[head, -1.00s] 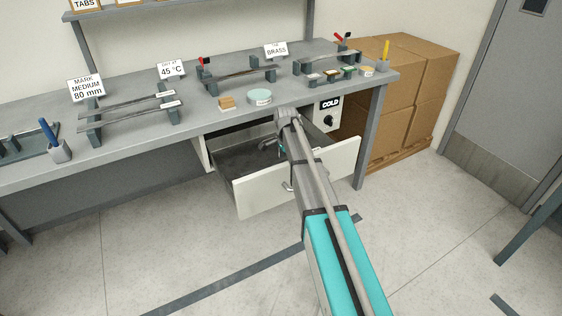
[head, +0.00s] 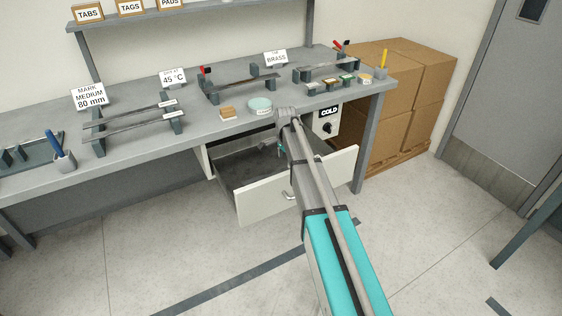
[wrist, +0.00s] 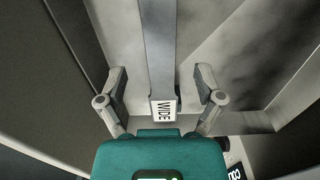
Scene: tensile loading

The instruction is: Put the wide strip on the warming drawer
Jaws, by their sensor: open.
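The wide strip (wrist: 159,50) is a flat grey metal strip with a white "WIDE" label at its near end. In the wrist view it lies lengthwise between the two fingers of my open gripper (wrist: 160,80), with a gap on each side. The light surface under it appears to be the drawer floor; whether the strip touches it is hard to tell. In the head view the warming drawer (head: 262,199) is pulled open below the bench. My gripper (head: 281,150) is in or just over it, mostly hidden by my arm, and the strip cannot be made out there.
The bench (head: 205,133) above the drawer holds strip racks, a round teal dish (head: 260,104) and signs. A "COLD" panel with a knob (head: 327,127) is right of the drawer. Cardboard boxes (head: 408,85) stand at the right. The floor in front is clear.

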